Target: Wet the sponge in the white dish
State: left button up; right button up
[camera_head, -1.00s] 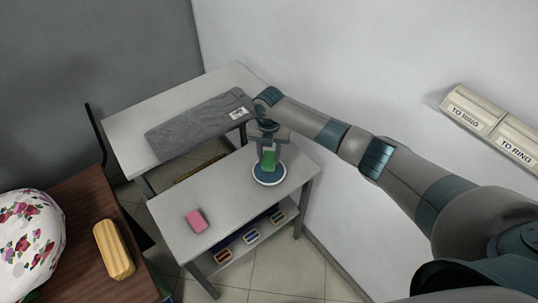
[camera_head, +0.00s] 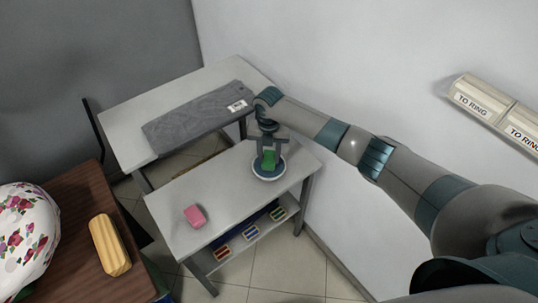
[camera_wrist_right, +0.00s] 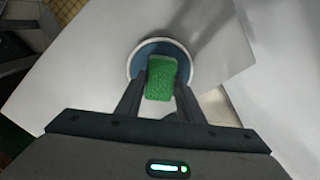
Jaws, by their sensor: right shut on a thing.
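A green sponge (camera_head: 269,159) is between the fingers of my right gripper (camera_head: 268,158), which is shut on it. The sponge also shows in the right wrist view (camera_wrist_right: 161,78), over the dish. The white dish (camera_head: 284,172) has a blue inside and stands on the near grey-white table, close to the wall. Its rim also shows in the right wrist view (camera_wrist_right: 190,66). The sponge is over or in the dish; whether it touches the bottom I cannot tell. My left gripper is not in view.
A pink block (camera_head: 195,215) lies on the near table (camera_head: 225,190). Grey folded cloth (camera_head: 190,118) lies on the far table. Small coloured items (camera_head: 250,231) sit on the lower shelf. A yellow ridged block (camera_head: 110,246) and a flowered bundle (camera_head: 28,235) are on the brown table.

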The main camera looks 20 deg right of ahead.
aim_at(269, 157)
jog(key=shift+f+b, duration=0.35)
jog(key=shift+f, duration=0.15)
dwell(0.8)
jog(key=shift+s+f, duration=0.1)
dwell(1.3)
jog(key=shift+r+p, duration=3.2)
jog(key=shift+r, duration=0.4)
jog(key=shift+f, duration=0.1)
